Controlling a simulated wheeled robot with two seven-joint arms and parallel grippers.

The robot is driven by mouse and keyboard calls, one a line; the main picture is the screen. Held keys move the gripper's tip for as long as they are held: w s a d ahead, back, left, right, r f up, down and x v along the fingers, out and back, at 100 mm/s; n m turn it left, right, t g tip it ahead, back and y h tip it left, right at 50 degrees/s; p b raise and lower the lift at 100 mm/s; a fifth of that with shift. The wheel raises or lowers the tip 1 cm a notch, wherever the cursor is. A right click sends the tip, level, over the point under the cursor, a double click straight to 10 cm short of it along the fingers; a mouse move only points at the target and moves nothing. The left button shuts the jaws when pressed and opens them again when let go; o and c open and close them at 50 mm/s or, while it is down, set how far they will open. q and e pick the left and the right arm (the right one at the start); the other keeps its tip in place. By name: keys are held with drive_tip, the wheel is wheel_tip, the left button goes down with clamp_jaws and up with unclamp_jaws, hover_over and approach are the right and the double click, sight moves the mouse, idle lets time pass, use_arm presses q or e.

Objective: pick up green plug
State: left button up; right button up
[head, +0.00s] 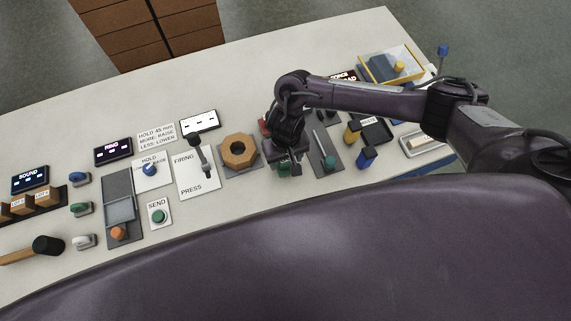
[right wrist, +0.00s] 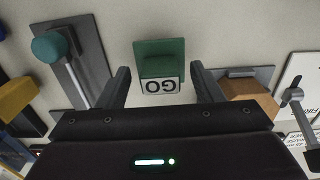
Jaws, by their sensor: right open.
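The green plug (right wrist: 160,50) stands on the pale bench in the right wrist view, with a white label reading GO on its near side. It lies ahead of and between the two fingers of my right gripper (right wrist: 161,78), which is open and empty. Contact between fingers and plug cannot be made out. My left gripper is not in view.
A red piece (head: 264,126) sits close behind. Blue (head: 367,156) and yellow (head: 352,132) pieces stand farther right.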

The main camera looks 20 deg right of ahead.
drive_tip(key=shift+f, duration=0.3)
drive_tip(key=c, duration=1.1)
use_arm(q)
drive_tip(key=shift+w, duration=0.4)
use_arm(e)
drive_tip(key=shift+o, duration=0.2)
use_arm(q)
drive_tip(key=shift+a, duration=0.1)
use_arm(e)
drive_tip(key=shift+r, duration=0.1)
